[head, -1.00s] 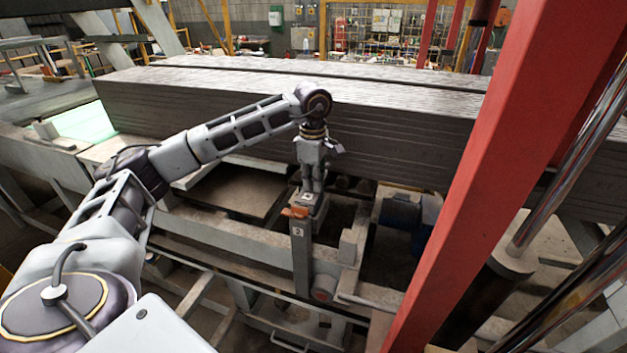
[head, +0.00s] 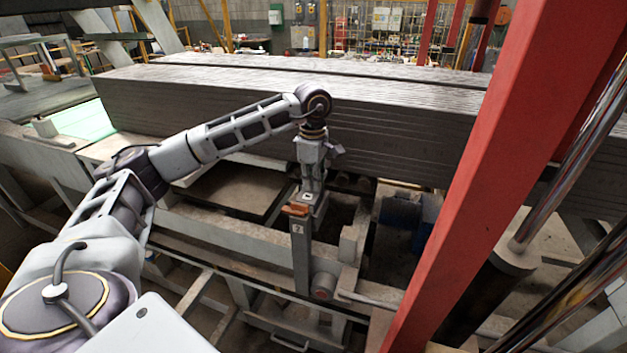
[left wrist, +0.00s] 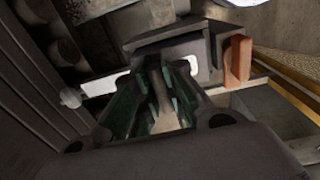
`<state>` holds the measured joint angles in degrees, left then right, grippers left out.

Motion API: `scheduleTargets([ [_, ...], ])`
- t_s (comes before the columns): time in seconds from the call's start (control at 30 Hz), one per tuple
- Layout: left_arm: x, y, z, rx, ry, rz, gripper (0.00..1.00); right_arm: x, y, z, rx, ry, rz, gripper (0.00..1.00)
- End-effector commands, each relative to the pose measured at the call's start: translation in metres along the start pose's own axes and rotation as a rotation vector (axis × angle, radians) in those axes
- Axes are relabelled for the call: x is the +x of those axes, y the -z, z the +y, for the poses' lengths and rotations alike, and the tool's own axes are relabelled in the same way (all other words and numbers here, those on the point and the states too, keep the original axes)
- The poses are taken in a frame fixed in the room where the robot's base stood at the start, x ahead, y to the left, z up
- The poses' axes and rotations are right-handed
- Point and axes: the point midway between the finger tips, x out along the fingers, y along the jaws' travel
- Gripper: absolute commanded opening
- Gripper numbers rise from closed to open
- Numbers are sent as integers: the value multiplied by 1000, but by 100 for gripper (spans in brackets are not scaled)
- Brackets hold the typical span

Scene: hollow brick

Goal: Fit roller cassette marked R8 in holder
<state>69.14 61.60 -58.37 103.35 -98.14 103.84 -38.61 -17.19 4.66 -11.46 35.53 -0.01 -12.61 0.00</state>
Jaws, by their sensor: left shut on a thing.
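My left gripper (head: 313,190) points down over the machine frame, shut on the roller cassette (head: 321,207), a grey block. The cassette sits low between the fingers at the top of an upright grey post (head: 300,262) with a small white label. I cannot read an R8 mark, nor tell how far the cassette sits in a holder. An orange block (head: 296,210) is at the post's top. In the left wrist view the green-padded fingers (left wrist: 155,100) meet the grey cassette body (left wrist: 172,52), and the orange block (left wrist: 237,62) is beside it. My right gripper is not in view.
A long grey slab stack (head: 240,105) stands close behind the gripper. A red column (head: 480,170) rises at the right. A blue motor-like part (head: 425,215) lies right of the post. Grey frame beams (head: 225,245) run across below.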

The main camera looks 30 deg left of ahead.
Motion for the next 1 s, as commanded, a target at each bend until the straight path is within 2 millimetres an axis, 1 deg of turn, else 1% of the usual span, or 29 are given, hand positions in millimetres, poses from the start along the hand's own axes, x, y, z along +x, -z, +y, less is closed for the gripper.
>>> scheduleTargets([
  [1.0,10,0,0,0,-2,-1,0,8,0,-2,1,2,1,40],
])
